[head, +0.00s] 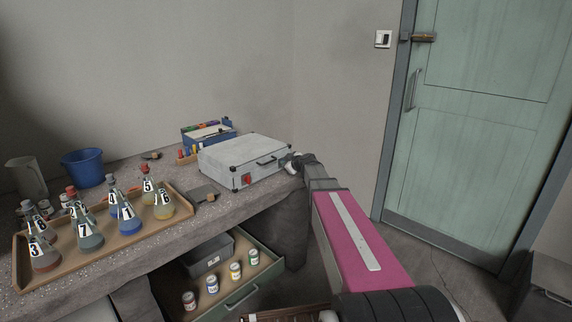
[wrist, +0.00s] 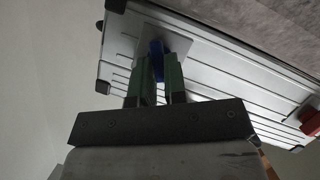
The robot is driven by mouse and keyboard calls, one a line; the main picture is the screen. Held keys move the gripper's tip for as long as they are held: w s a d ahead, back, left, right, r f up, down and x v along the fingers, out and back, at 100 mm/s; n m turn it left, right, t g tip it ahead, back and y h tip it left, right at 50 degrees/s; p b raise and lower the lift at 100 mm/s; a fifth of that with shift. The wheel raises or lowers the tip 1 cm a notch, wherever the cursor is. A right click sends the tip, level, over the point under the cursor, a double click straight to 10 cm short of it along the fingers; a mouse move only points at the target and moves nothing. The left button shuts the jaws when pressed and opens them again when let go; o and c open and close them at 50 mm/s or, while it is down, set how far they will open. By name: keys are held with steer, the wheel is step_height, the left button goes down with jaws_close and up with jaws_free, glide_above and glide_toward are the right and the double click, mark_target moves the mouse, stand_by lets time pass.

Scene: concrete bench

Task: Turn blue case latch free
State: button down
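The grey metal case (head: 228,149) lies closed on the concrete bench. Its ribbed side fills the upper right of the wrist view (wrist: 215,88). The blue latch (wrist: 157,50) sits on a plate on that side, near the case's corner. My gripper (head: 291,161) is at the right end of the case's front side. In the wrist view, its two green fingers (wrist: 158,72) stand on either side of the blue latch, close against it, and look shut on it. My gripper hides the blue latch in the head view.
A red latch (head: 247,180) is at the left end of the same side, with the handle (head: 267,161) between. A wooden tray (head: 105,248) of numbered flasks stands left. An open drawer (head: 235,297) with several small jars juts out below the bench.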

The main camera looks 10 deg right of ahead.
steer(key=shift+m, duration=0.3)
steer(key=shift+w+d+m+g+y, duration=0.1)
steer(key=shift+w+m+g+y, duration=0.05)
steer(key=shift+m+g+y, duration=0.35)
steer(key=shift+d+r+m+g+y, duration=0.15)
steer(key=shift+m+g+y, duration=0.35)
steer(key=shift+m, duration=0.7)
steer(key=c, duration=1.2)
jaws_free()
steer(key=shift+o, duration=0.2)
steer(key=v, duration=1)
steer(key=shift+s+d, duration=0.25)
steer(key=shift+d, duration=0.05)
